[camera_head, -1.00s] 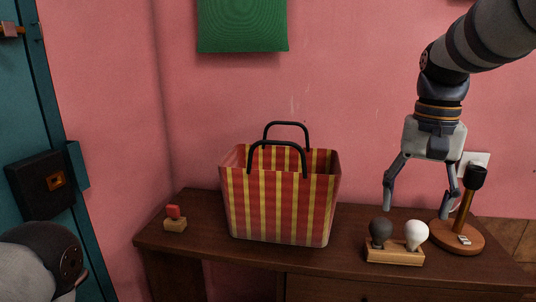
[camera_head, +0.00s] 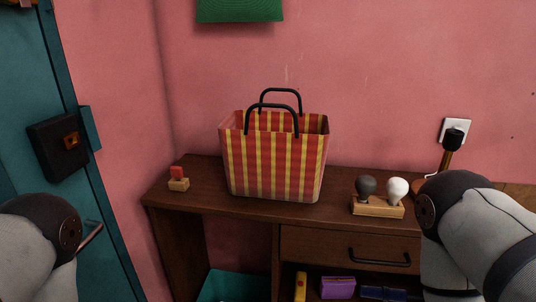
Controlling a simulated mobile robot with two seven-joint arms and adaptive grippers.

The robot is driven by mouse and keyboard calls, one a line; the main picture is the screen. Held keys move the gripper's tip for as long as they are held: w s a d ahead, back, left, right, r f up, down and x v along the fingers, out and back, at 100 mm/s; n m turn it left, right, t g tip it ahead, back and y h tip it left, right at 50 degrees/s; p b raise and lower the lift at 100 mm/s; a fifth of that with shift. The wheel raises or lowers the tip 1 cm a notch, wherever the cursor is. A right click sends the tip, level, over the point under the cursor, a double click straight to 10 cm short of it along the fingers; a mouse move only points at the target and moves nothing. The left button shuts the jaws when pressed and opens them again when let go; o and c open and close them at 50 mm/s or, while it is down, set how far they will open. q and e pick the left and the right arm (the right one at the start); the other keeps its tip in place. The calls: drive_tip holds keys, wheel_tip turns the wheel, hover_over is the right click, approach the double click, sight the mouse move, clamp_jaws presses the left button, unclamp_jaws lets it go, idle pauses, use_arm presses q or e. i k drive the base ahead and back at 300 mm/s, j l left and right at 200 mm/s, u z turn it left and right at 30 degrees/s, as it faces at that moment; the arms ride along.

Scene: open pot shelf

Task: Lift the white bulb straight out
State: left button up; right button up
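The white bulb (camera_head: 397,189) stands upright in a small wooden block holder (camera_head: 378,208) on the dresser top. A dark grey bulb (camera_head: 366,186) stands to its left in the same holder. The right arm shows as a large white and dark link at the lower right, close to the holder in the picture. Its gripper is out of frame. The left arm shows only as a rounded link at the lower left, and its gripper is not in view either.
A striped bag (camera_head: 273,160) stands mid-dresser and a small red-topped stamp (camera_head: 178,180) sits at left. Below are a drawer handle (camera_head: 380,259), a purple box (camera_head: 338,287) and a teal bin (camera_head: 238,286).

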sight(396, 186)
drive_tip(key=z, duration=1.05)
